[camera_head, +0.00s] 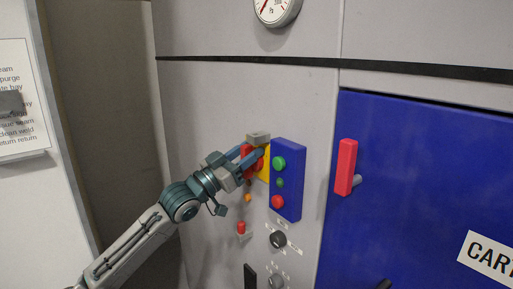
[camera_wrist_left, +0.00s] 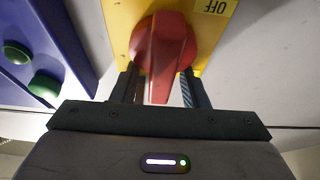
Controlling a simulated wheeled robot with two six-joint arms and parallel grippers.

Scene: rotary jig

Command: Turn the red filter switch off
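The red filter switch (camera_wrist_left: 165,45) is a red rotary handle on a yellow plate (camera_wrist_left: 122,22), with an "OFF" label (camera_wrist_left: 215,6) at the plate's upper right in the left wrist view. In the head view the switch (camera_head: 248,160) is partly hidden by my left gripper (camera_head: 254,155), which is at the panel. In the left wrist view the gripper's fingers (camera_wrist_left: 160,88) stand on either side of the handle, close to it. I cannot tell whether they press on it. My right gripper is in neither view.
A blue box (camera_head: 289,205) with green and red buttons is just right of the switch. Below are a small red knob (camera_head: 241,227) and a black dial (camera_head: 278,240). A blue door (camera_head: 420,190) with a red handle (camera_head: 346,166) is farther right. A gauge (camera_head: 277,9) is above.

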